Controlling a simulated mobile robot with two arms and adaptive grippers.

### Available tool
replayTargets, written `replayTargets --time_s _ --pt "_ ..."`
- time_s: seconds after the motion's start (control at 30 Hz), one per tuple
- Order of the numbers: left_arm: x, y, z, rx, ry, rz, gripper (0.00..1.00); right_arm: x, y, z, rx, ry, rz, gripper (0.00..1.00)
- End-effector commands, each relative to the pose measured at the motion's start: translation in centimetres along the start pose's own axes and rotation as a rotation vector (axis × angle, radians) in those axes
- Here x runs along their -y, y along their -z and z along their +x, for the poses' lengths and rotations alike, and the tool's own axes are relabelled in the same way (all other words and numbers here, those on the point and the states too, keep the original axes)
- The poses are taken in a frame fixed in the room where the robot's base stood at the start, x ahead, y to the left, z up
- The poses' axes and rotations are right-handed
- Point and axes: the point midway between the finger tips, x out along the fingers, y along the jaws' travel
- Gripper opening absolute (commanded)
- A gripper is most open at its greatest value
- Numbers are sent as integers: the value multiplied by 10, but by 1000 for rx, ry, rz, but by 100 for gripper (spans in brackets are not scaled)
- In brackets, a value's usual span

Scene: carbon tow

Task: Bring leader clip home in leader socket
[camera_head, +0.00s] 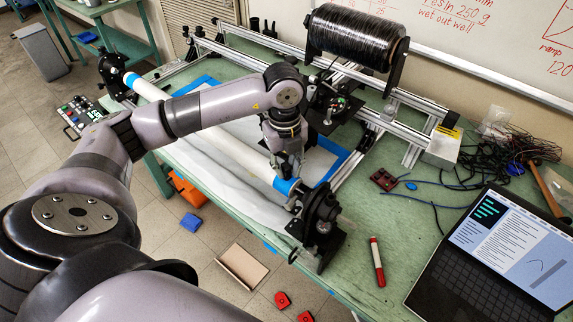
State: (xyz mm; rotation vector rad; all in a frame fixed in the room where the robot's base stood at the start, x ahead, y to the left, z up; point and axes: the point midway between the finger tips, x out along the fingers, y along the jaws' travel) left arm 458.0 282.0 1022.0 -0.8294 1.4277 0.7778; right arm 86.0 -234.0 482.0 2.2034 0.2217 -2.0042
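My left arm reaches in from the left across the winding rig. Its gripper (288,172) points down over the blue-banded end of the white tube (232,148), close to the black end chuck (320,220). The fingertips are small and dark there, so I cannot tell whether they are open or hold anything. I cannot make out the leader clip or the leader socket for certain; the gripper and wrist may hide them. A black tow spool (356,38) sits at the back, above a dark carriage (330,104) on the rails. My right gripper is out of view.
A laptop (505,250), a red marker (377,262), a dark red block (383,180) and tangled black cables (500,150) lie on the green table's right side. A hammer (545,188) lies by the cables. The table is clear around the marker.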

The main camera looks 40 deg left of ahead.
Motion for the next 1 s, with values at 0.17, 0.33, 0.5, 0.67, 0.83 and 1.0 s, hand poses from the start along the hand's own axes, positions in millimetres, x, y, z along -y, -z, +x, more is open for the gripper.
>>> replayTargets --time_s 0.17,0.33,0.5,0.67,0.83,1.0 --pt "-2 2 4 -6 -8 2 37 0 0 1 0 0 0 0" --pt "-1 1 3 -3 -4 1 37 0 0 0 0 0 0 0" --pt "0 1 2 -1 -2 0 37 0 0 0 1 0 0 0" --pt "0 0 -1 0 -1 0 37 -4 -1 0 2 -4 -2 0" --pt "1 0 -22 1 3 -1 37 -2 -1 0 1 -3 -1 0" --pt "1 0 -59 2 5 1 37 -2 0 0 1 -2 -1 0"
